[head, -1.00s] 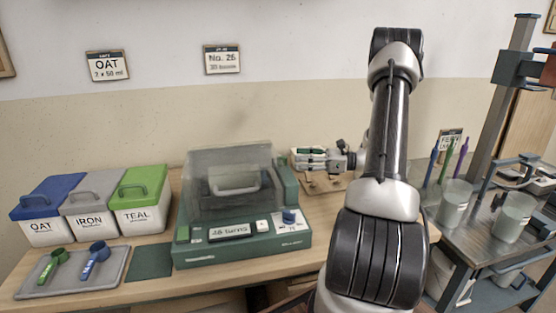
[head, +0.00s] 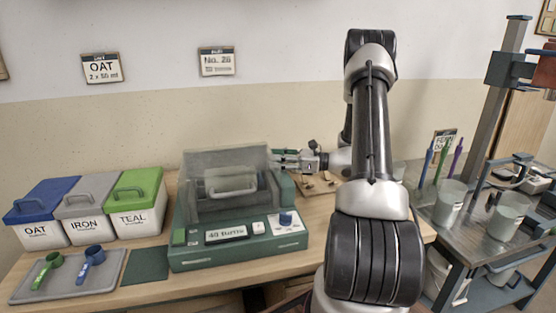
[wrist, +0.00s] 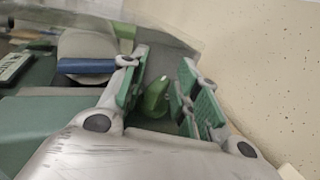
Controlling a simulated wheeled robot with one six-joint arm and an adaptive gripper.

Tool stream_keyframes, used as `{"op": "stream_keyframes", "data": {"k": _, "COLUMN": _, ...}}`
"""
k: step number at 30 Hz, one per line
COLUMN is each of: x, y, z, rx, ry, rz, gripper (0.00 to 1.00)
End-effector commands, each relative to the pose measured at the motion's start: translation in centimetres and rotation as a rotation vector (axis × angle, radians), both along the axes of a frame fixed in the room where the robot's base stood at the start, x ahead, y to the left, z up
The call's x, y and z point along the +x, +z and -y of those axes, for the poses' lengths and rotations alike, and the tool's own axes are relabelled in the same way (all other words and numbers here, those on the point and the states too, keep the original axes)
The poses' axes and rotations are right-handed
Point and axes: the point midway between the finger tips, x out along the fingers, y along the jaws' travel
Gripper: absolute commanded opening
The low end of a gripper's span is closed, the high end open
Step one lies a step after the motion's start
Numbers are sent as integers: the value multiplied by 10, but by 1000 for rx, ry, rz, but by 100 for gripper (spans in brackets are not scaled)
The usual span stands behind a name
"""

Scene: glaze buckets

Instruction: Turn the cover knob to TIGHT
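The mixing machine (head: 240,248) stands on the bench under a clear, closed cover (head: 225,165). A green knob with a white mark (wrist: 157,97) shows in the wrist view, close to the machine's grey end; I take it to be the cover knob. My gripper (wrist: 160,85) is open, with one green-padded finger on each side of the knob and some gap visible. In the head view my gripper (head: 283,159) is at the cover's right edge, and the knob cannot be made out there. No TIGHT marking is legible.
A blue knob (head: 286,219) and a display (head: 226,235) are on the machine's front. Lidded tubs stand left: OAT (head: 40,215), IRON (head: 95,212), TEAL (head: 136,205). A tray (head: 70,278) holds two scoops. A wooden board (head: 318,186) lies behind my arm.

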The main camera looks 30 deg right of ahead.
Motion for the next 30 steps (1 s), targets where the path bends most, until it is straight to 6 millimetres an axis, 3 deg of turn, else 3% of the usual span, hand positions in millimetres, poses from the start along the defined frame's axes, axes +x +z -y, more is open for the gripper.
{"op": "stream_keyframes", "data": {"k": 1, "x": 0, "y": 0, "z": 0, "rx": 0, "ry": 0, "rz": 0, "gripper": 16}}
{"op": "stream_keyframes", "data": {"k": 3, "x": 0, "y": 0, "z": 0, "rx": 0, "ry": 0, "rz": 0, "gripper": 4}}
{"op": "stream_keyframes", "data": {"k": 20, "x": 0, "y": 0, "z": 1, "rx": 0, "ry": -132, "rz": 0, "gripper": 4}}
{"op": "stream_keyframes", "data": {"k": 21, "x": 0, "y": 0, "z": 1, "rx": 0, "ry": -132, "rz": 0, "gripper": 31}}
{"op": "stream_keyframes", "data": {"k": 23, "x": 0, "y": 0, "z": 1, "rx": 0, "ry": -132, "rz": 0, "gripper": 42}}
{"op": "stream_keyframes", "data": {"k": 30, "x": 0, "y": 0, "z": 1, "rx": 0, "ry": -131, "rz": 0, "gripper": 42}}
